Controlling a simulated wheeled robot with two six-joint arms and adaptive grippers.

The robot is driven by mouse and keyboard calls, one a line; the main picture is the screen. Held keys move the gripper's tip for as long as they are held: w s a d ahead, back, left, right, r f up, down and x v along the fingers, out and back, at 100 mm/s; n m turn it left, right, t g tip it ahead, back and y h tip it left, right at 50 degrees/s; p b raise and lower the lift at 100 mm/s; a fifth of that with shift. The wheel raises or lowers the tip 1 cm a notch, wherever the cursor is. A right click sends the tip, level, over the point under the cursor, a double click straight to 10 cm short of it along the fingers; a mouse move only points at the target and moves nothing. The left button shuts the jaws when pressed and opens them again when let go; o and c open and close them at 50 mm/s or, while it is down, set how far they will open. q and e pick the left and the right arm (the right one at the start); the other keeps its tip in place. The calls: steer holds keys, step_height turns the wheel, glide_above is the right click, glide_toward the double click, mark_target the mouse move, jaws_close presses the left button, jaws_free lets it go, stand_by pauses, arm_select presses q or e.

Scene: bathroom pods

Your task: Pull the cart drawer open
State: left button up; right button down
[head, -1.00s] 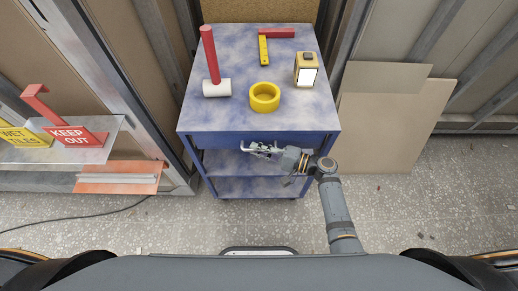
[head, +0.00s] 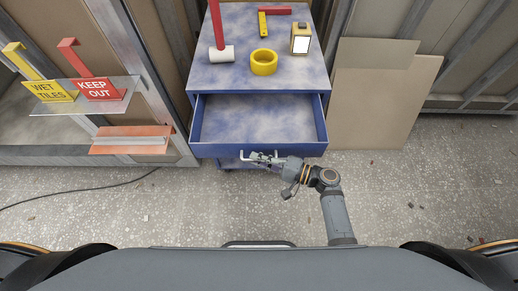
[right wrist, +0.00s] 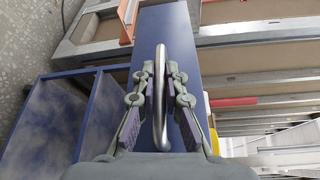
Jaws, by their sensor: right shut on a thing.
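The blue cart (head: 260,78) stands ahead of me. Its drawer (head: 258,122) is pulled well out toward me and looks empty inside. My right gripper (head: 266,158) is at the middle of the drawer front, shut on the metal drawer handle (head: 247,153). In the right wrist view the handle (right wrist: 160,72) runs lengthwise between the two fingers of the gripper (right wrist: 160,105), with the blue drawer front (right wrist: 178,25) behind it. My left gripper does not show in either view.
On the cart top are a red-handled mallet (head: 220,50), a yellow tape roll (head: 263,63), a red and yellow square (head: 262,22) and a lamp (head: 301,40). Sign shelves (head: 100,105) stand to the left, boards (head: 380,100) lean to the right. A cable (head: 75,192) lies on the floor.

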steer(key=shift+s, duration=0.9)
steer(key=c, duration=1.4)
jaws_free()
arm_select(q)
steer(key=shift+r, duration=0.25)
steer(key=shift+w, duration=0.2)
arm_select(e)
steer(key=v, duration=1.2)
